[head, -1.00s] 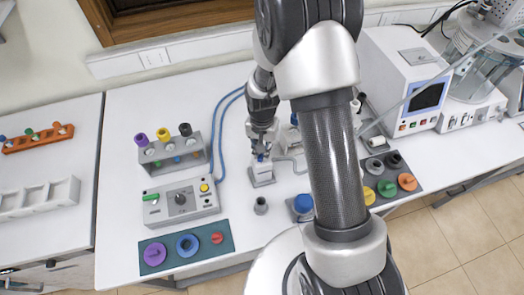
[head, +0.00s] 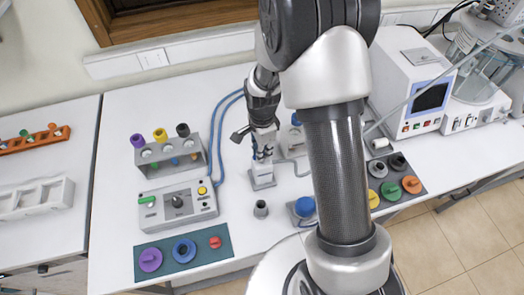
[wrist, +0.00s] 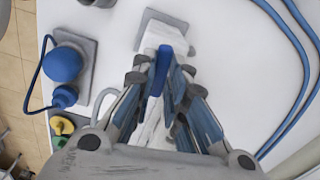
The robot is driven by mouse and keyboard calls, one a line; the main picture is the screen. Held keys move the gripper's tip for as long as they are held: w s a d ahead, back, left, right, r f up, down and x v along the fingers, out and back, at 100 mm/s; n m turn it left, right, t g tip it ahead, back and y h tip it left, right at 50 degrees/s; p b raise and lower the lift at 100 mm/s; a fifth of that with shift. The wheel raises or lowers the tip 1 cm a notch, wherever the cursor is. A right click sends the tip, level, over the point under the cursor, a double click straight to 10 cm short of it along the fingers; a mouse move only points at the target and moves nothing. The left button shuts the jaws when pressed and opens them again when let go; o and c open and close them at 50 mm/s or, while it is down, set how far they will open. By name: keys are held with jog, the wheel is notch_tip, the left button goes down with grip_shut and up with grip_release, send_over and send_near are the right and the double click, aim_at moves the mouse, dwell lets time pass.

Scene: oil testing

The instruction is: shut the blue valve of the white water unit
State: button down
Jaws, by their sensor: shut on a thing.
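The white water unit (head: 262,176) stands on the table below my gripper (head: 263,150) in the head view. In the wrist view, its white body (wrist: 165,37) sits on a grey base plate. The blue valve (wrist: 162,68) is a narrow blue lever that lies between the fingers of my gripper (wrist: 162,80), near their tips. My gripper is shut on this lever. The fingers and the arm hide part of the unit. How far the valve is turned is hard to tell.
A grey control box (head: 177,204) and a rack with coloured caps (head: 170,154) stand to the left. A blue round knob (head: 304,207) on a grey plate and a small grey cup (head: 261,209) are close in front. Blue hoses (head: 215,135) run behind on the left.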

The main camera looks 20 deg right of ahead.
jog(key=shift+m, duration=0.6)
jog(key=c, duration=1.6)
grip_release()
notch_tip(320, 180, up, 12)
